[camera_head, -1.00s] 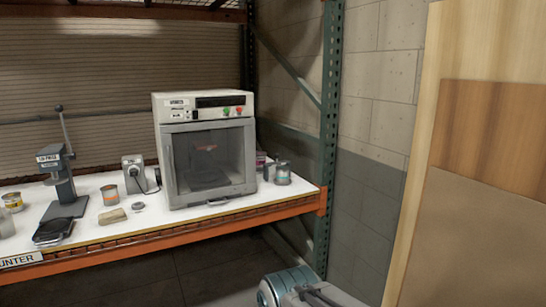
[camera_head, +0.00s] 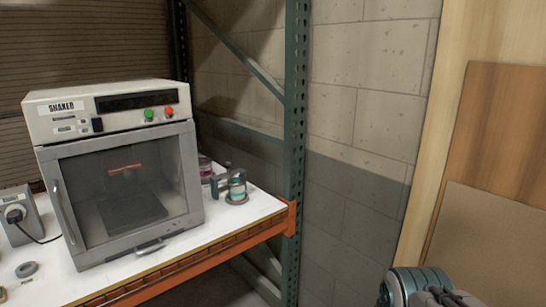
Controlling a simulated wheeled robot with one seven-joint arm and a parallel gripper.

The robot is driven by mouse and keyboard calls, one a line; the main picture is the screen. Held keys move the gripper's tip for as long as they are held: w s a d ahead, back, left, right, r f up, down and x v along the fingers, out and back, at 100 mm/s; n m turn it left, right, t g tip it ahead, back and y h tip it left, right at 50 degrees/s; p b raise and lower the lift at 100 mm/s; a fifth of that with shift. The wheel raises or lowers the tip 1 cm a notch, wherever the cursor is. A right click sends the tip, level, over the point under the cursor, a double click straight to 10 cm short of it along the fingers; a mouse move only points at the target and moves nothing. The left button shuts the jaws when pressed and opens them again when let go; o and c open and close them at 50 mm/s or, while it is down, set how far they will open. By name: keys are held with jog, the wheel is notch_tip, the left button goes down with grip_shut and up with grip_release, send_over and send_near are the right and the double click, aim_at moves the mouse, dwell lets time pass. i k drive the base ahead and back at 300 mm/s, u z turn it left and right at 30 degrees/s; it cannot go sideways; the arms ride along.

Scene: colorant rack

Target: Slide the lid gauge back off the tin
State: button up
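A small tin (camera_head: 237,191) with a coloured label stands on the white counter, right of the shaker. A dark grey C-shaped lid gauge (camera_head: 216,184) is at the tin's left side and top, with a small knob above. I cannot tell from here exactly how far it reaches over the lid. Part of my arm (camera_head: 412,284), a rounded teal and grey link, shows at the bottom right, well apart from the tin. My gripper's fingertips do not show.
The shaker cabinet (camera_head: 120,165) stands close left of the tin, its door shut. A pinkish tin (camera_head: 205,168) is behind the gauge. The orange shelf beam (camera_head: 232,247) edges the counter. A green upright (camera_head: 296,130) stands at the right end. A plug device (camera_head: 17,215) is far left.

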aim_at(240, 172)
jog(key=u, duration=0.05)
jog(key=i, duration=1.1)
jog(key=u, duration=0.4)
